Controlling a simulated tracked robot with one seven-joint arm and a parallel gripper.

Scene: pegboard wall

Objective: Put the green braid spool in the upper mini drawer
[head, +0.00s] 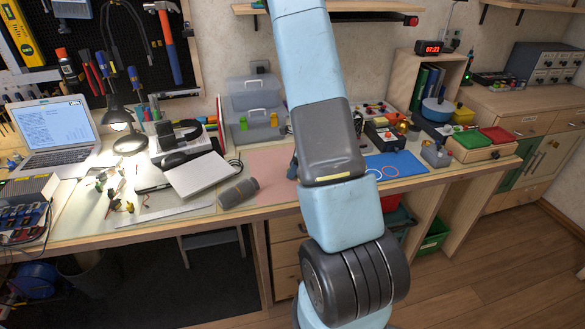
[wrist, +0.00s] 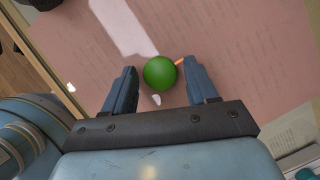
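In the wrist view a round green thing, seemingly the green braid spool (wrist: 160,73), lies on a pink sheet. My gripper (wrist: 160,68) is open, with one finger on each side of it and a visible gap at both sides. A thin orange strand or tip shows at its right edge. In the head view my arm hides the spool and most of the gripper. A grey unit with two white-handled fronts, seemingly the mini drawers (head: 257,98), stands at the back of the bench. I cannot tell how far its upper drawer is open.
The pink sheet (head: 272,162) is mostly bare. A dark grey cylinder (head: 239,192) lies left of it, near a white pad (head: 198,174). A blue mat (head: 397,164) lies to the right.

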